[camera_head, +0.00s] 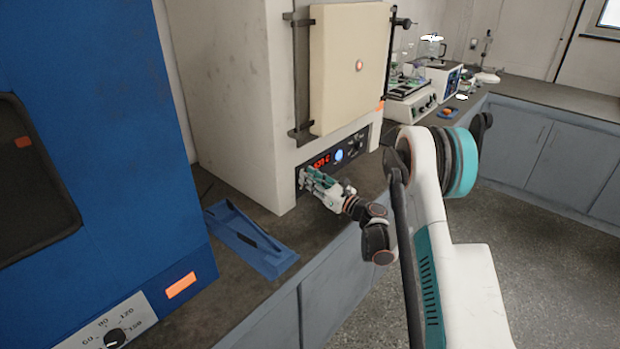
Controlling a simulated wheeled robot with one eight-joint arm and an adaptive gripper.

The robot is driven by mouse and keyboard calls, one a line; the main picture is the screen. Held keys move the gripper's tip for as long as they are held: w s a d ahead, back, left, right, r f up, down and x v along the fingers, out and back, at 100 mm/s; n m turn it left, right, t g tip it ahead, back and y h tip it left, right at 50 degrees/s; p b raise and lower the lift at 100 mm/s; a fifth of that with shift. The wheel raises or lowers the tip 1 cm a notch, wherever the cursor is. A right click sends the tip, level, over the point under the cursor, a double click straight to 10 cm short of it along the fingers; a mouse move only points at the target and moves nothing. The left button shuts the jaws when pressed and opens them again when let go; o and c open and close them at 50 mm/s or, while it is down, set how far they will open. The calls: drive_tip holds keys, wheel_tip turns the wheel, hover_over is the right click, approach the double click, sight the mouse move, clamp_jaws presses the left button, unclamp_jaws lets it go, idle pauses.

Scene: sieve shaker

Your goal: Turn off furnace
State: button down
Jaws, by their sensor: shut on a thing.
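The furnace (240,90) is a large off-white box on the bench with a cream door (340,75) that is closed. Its black control panel (366,138) is low on the front, with a lit red display (321,161) and a glowing blue round light or button (339,156). My gripper (304,177) is at the left end of this panel, just below the red display. It appears closed on a small part there, which its fingers hide. The display's digits are small and partly unclear.
A blue tray-like stand (250,240) lies on the bench left of my gripper. A large blue oven (90,130) with a dial (115,338) stands at the left. Lab devices (410,103) and glassware stand farther back. The floor at right is clear.

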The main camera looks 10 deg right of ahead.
drive_tip(key=shift+s+f+t+y, duration=0.1)
drive_tip(key=shift+f+t+y, duration=0.15)
drive_tip(key=shift+t+y, duration=0.4)
drive_tip(key=c, duration=1.4)
unclamp_jaws()
drive_tip(key=shift+h, duration=0.25)
